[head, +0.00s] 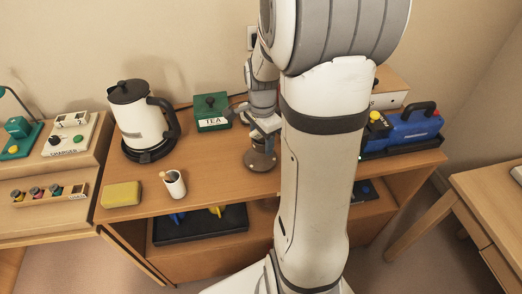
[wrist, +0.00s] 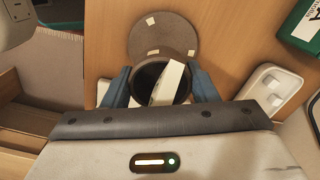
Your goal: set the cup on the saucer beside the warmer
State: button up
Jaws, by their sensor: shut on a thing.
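My gripper (wrist: 160,84) is shut on a round cup (wrist: 138,88) with a dark inside, one finger on each side of it. A pale flat piece stands in or across the cup's mouth; I cannot tell what it is. A round brown disc (wrist: 162,33) with small pale patches lies just beyond the cup in the wrist view. The disc (head: 260,162) also shows on the desk below my gripper in the head view. I cannot tell whether it is the saucer or the warmer, or whether the cup touches it. My arm hides part of the desk.
A white kettle (head: 138,122) stands left on a dark base, near a green TEA box (head: 211,112). A white holder (head: 174,185) with a stick and a yellow block (head: 122,195) lie in front. A blue case (head: 413,128) is at right. The desk's front edge is close.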

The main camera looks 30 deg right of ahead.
aim_at(261, 158)
jog(key=shift+w+a+f, duration=0.1)
jog(key=shift+f, duration=1.1)
jog(key=shift+a+f, duration=0.1)
jog(key=shift+f, duration=1.05)
jog(key=shift+f+b, duration=0.15)
jog(key=shift+b, duration=0.15)
jog(key=o, duration=1)
notch_tip(261, 158, up, 12)
jog(key=shift+r+p, duration=0.1)
jog(key=shift+p, duration=0.6)
jog(key=s+a+r+n+t, duration=0.2)
jog(key=s+a+n, duration=0.9)
jog(key=n, duration=0.6)
jog(key=shift+s+a+r, duration=0.15)
jog(key=shift+s+r, duration=0.35)
jog(key=shift+r, duration=0.05)
